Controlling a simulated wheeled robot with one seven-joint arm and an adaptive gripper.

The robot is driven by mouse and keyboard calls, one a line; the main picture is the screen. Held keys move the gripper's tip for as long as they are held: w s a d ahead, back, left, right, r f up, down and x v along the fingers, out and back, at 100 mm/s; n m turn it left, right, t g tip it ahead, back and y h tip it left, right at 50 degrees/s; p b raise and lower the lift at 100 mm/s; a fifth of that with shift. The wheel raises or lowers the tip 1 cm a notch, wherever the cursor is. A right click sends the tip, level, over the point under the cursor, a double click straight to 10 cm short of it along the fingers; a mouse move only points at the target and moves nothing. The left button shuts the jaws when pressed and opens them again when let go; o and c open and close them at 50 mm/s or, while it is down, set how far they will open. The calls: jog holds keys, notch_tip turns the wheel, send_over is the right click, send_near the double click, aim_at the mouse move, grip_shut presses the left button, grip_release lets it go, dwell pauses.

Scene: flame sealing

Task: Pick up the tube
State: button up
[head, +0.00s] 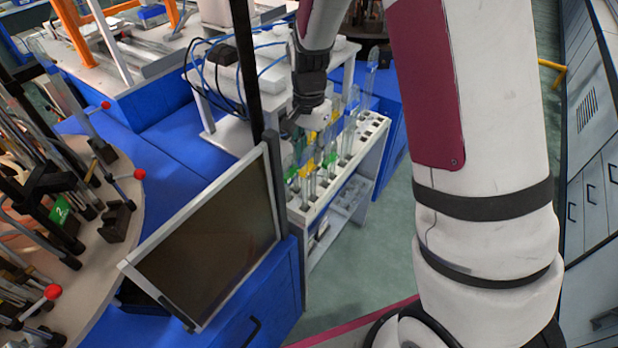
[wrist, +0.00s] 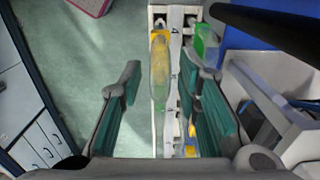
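A white rack (head: 373,152) holds several clear tubes with yellow and green parts, standing upright. In the wrist view, a yellowish tube (wrist: 160,62) shows between my fingertips, and a tube with a green part (wrist: 201,42) is to its right, beyond the right finger. My gripper (wrist: 162,70) is open, its teal-padded fingers apart on both sides of the yellowish tube, with no visible contact. How far the fingertips are above it is hard to tell. In the head view my gripper (head: 308,122) is over the far left part of the rack, partly hiding the tubes.
A dark panel with a pale frame (head: 215,245) stands left of the rack, with a black post (head: 246,65) behind it. A white table with blue cables (head: 225,80) is behind the rack. A round stand with clamps (head: 85,200) is at left. Green floor is clear right of the rack.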

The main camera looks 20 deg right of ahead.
grip_shut()
